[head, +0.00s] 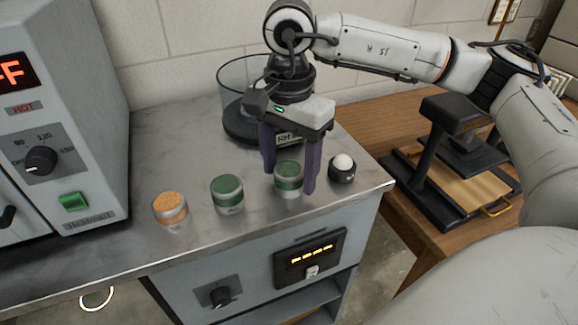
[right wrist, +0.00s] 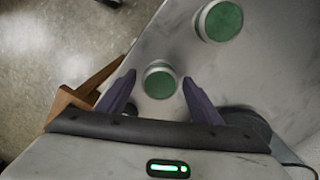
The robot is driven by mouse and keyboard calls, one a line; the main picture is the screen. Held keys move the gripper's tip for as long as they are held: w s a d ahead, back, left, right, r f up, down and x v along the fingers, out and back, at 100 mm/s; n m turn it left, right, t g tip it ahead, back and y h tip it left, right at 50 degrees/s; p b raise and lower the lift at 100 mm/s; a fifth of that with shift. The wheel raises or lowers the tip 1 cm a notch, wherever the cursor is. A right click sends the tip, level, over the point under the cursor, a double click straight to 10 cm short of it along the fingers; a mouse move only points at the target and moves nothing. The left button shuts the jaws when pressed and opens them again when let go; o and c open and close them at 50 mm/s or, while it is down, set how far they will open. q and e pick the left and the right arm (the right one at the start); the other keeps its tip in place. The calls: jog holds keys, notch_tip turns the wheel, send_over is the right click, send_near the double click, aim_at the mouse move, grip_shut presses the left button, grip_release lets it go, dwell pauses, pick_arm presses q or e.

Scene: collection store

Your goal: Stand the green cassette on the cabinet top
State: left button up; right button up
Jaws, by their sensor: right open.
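A green-topped cassette (head: 289,176), a short round grey tub, stands upright on the grey metal cabinet top (head: 170,130). My right gripper (head: 290,182) points down over it, open, with one purple finger on each side. In the right wrist view the cassette (right wrist: 160,82) shows between the fingertips (right wrist: 159,82), with a gap on both sides. A second green-topped cassette (head: 227,194) stands to its left; it also shows in the right wrist view (right wrist: 219,20). My left gripper is not in view.
An orange-topped tub (head: 170,208) stands further left. A black knob with a white ball (head: 342,169) is close to the right finger. Behind the gripper is a clear round vessel (head: 238,85). A heater unit (head: 60,130) stands left. A black press (head: 450,150) is on the wooden table.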

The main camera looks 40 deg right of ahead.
aim_at(289, 168)
notch_tip(289, 168, up, 12)
jog(key=shift+r+p, duration=0.15)
jog(key=shift+p, duration=0.2)
